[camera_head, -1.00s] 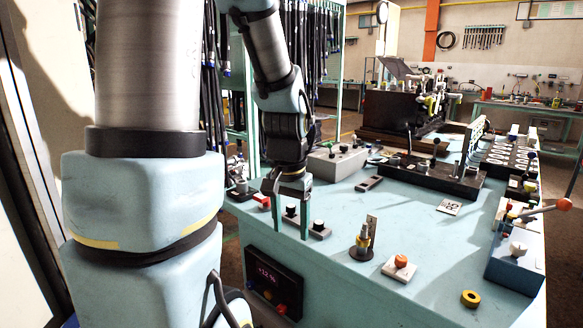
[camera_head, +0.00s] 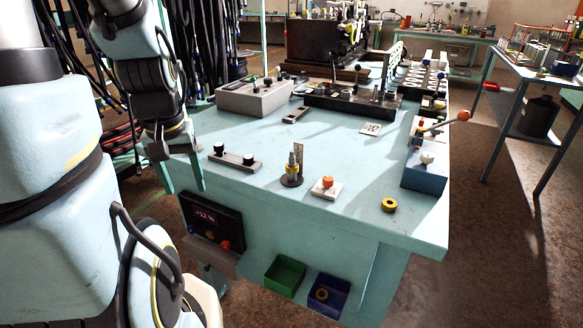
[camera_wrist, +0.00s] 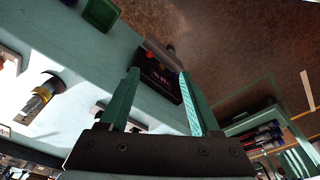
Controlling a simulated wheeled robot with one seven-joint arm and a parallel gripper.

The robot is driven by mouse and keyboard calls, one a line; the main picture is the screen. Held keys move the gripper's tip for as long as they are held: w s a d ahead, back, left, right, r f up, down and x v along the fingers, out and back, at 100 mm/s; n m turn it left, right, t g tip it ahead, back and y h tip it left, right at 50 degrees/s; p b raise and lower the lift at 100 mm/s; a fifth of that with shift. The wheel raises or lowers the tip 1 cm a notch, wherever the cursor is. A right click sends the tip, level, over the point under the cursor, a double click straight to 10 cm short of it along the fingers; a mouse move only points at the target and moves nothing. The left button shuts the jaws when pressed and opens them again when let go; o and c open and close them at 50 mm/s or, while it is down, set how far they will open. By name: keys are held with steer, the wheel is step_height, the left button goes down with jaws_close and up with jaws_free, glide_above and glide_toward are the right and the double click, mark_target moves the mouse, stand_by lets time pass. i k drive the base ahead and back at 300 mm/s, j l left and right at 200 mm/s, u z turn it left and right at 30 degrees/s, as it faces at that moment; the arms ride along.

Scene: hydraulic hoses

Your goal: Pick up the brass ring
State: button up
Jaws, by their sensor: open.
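A yellow, brass-looking ring (camera_head: 389,205) lies flat on the light blue bench top (camera_head: 340,190), near its front right corner. Another ring of similar colour (camera_head: 321,295) lies in a blue bin low on the bench front. My gripper (camera_head: 181,178) is open and empty at the left of the bench, with its green fingers pointing down by the left edge, well left of both rings. In the wrist view, the fingers (camera_wrist: 159,74) are spread with nothing held. I cannot make out either ring in that view.
A post with brass-coloured parts (camera_head: 292,170) and an orange-knobbed block (camera_head: 326,187) stand between my gripper and the bench-top ring. A blue box with a lever (camera_head: 425,172) is behind the ring. A green bin (camera_head: 285,276) sits beside the blue bin (camera_head: 328,308).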

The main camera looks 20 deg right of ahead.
mark_target(290, 170)
steer(key=i+j+z, duration=0.2)
steer(key=j+z, duration=0.15)
steer(key=i+j+z, duration=0.1)
steer(key=j+z, duration=0.25)
steer(key=i+j+z, duration=0.1)
steer(key=j+z, duration=0.25)
steer(key=j, duration=0.1)
